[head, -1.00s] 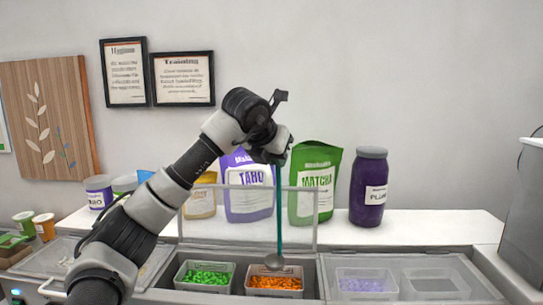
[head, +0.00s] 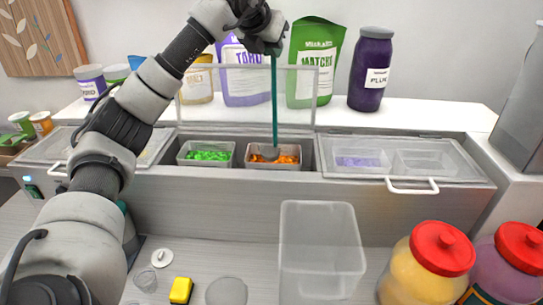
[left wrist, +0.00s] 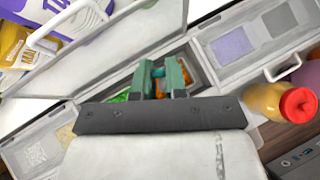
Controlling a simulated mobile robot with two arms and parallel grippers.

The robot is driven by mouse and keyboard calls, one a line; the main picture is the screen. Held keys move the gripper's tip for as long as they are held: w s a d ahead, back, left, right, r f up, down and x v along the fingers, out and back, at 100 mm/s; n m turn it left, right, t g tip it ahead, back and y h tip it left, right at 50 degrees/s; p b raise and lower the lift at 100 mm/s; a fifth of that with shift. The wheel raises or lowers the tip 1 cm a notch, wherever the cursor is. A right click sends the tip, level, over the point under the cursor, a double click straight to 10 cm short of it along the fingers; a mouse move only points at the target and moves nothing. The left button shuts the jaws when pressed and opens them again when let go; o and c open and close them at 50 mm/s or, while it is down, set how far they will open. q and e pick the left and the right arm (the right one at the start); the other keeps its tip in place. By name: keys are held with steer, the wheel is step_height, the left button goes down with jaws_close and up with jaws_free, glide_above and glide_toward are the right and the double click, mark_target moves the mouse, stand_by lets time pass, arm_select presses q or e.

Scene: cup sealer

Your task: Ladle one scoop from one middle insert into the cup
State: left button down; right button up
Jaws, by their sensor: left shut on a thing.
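My left gripper (head: 272,47) is shut on the upper end of a ladle with a long teal handle (head: 274,100). The handle hangs upright and the ladle's grey bowl (head: 266,154) is down in the insert with orange pieces (head: 287,160). In the left wrist view the gripper's fingers (left wrist: 163,78) close over that insert. The other middle insert holds green pieces (head: 208,155), to its left. A large clear cup (head: 320,250) stands upright on the counter in front and looks empty. My right gripper is not in view.
A clear raised lid (head: 245,97) stands behind the middle inserts. A closed lid with a white handle (head: 412,187) covers the right inserts. Jars with red lids (head: 425,265) stand right of the cup. A yellow block (head: 181,290) lies to its left.

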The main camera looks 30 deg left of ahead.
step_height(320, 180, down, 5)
steer(key=b, duration=0.5)
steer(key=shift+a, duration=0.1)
stand_by(0.5)
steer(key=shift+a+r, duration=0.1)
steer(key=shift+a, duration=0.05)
stand_by(0.8)
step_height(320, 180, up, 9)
steer(key=p, duration=0.9)
stand_by(0.5)
stand_by(1.0)
